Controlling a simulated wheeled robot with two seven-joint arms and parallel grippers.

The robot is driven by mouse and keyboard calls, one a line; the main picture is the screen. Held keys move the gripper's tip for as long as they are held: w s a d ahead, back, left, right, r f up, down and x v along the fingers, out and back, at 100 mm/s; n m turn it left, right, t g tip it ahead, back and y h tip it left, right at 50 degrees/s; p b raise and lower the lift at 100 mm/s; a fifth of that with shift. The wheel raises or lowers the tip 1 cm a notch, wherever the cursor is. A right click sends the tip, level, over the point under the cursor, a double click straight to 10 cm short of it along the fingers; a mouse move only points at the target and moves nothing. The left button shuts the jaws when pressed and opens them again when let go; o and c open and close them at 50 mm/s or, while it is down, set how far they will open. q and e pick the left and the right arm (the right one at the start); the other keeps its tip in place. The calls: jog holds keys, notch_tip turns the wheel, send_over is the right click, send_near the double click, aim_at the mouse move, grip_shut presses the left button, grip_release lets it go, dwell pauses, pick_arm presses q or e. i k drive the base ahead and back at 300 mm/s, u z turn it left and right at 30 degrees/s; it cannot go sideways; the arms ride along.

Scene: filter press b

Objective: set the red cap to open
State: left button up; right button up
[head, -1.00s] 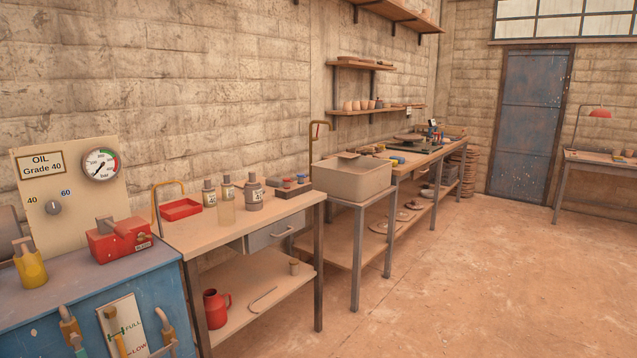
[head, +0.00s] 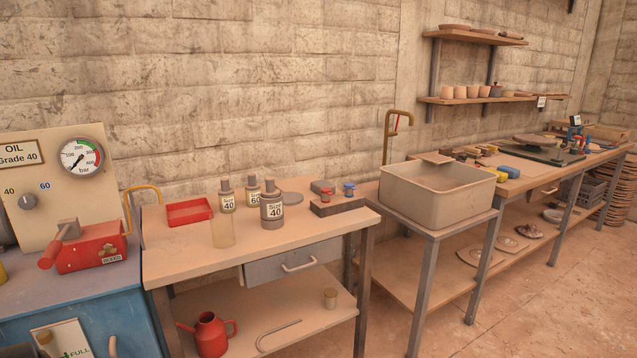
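Neither of my grippers is in view.
The wooden bench (head: 190,258) holds a red tray (head: 188,212), several labelled bottles and a clear beaker (head: 222,233). A beige basin (head: 437,199) stands to its right. An oil panel with a gauge (head: 82,158) is at left. The floor (head: 555,310) at right is clear.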

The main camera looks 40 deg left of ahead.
aim_at(325, 190)
jog(key=u, duration=0.95)
jog(key=i, duration=1.15)
jog(key=u, duration=1.1)
